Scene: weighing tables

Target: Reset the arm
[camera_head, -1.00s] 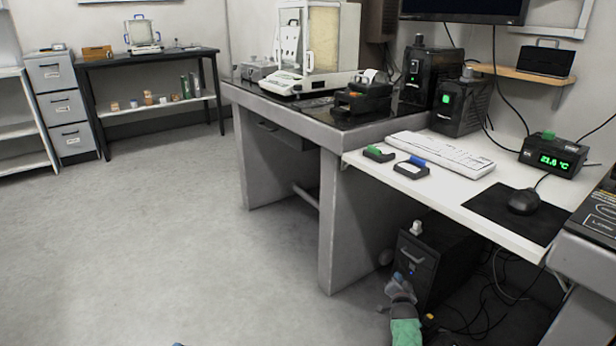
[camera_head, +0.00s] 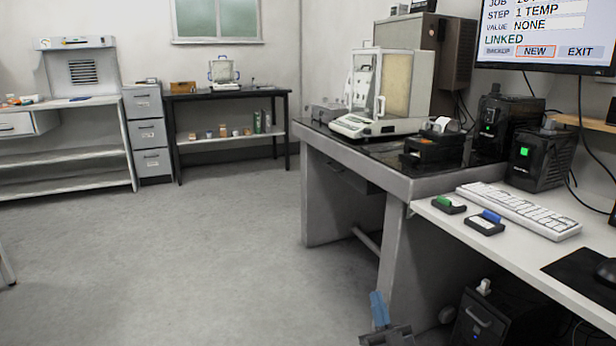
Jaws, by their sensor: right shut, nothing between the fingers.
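My right gripper (camera_head: 379,300) shows at the bottom edge, right of centre. Its blue fingers point up and are shut with nothing between them. Its grey body is cut off by the frame's lower edge. In the picture it overlaps the lower part of the grey table leg; I cannot tell how far apart they are. My left gripper is not in view.
The weighing table (camera_head: 350,153) carries a balance with a glass case (camera_head: 402,85). The white desk (camera_head: 455,228) to its right holds a keyboard (camera_head: 518,210). A black cabinet (camera_head: 490,320) stands under the desk. Open floor (camera_head: 200,260) lies to the left.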

